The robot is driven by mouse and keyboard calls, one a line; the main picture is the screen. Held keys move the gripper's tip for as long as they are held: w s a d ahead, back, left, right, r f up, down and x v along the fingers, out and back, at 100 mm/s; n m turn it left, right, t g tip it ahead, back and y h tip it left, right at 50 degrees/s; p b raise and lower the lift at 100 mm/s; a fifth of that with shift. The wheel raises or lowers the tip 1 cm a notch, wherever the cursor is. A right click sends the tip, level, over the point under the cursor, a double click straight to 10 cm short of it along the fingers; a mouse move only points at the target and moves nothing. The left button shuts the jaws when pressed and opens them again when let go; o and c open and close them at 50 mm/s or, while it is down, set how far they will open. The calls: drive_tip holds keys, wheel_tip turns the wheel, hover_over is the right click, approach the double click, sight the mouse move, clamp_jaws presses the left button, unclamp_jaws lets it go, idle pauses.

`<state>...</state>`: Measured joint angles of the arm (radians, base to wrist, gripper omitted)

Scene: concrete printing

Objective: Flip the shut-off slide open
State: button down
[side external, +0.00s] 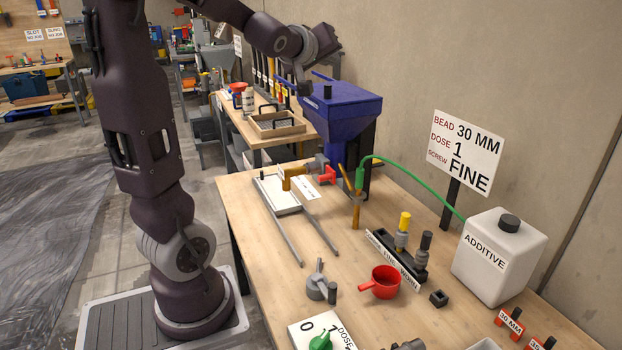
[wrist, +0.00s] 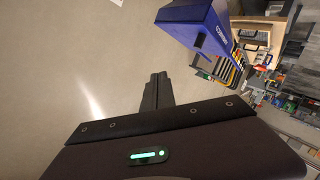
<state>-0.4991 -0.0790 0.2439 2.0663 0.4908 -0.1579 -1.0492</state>
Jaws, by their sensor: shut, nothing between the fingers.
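The blue hopper (side external: 345,108) stands at the back of the work table, and its wall also shows at the top of the wrist view (wrist: 190,22). In the side view my wrist is high, beside the hopper's upper left, clear of the outlet; the fingers are small and hard to make out there.
A white tray with two rails (side external: 280,195) lies left of the outlet. A green hose (side external: 415,167) runs to the white additive jug (side external: 500,255). A red cup (side external: 382,283), a black holder (side external: 397,257) and a sign (side external: 465,153) stand right.

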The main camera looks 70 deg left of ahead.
drive_tip(key=a+f+n+t+y, duration=0.1)
drive_tip(key=a+f+n+t, duration=0.15)
drive_tip(key=a, duration=0.95)
drive_tip(key=s+a+f+n+t+h, duration=0.3)
drive_tip(key=s+a+f+h, duration=0.15)
drive_tip(key=f, duration=0.25)
approach(325, 176)
drive_tip(key=s+a+f, duration=0.1)
drive_tip(key=s+a, duration=0.1)
drive_tip(key=s, duration=0.2)
drive_tip(key=shift+a+f+t+y, duration=0.1)
drive_tip(key=shift+f+t+y, duration=0.15)
drive_tip(key=shift+t, duration=0.1)
drive_tip(key=x, duration=1)
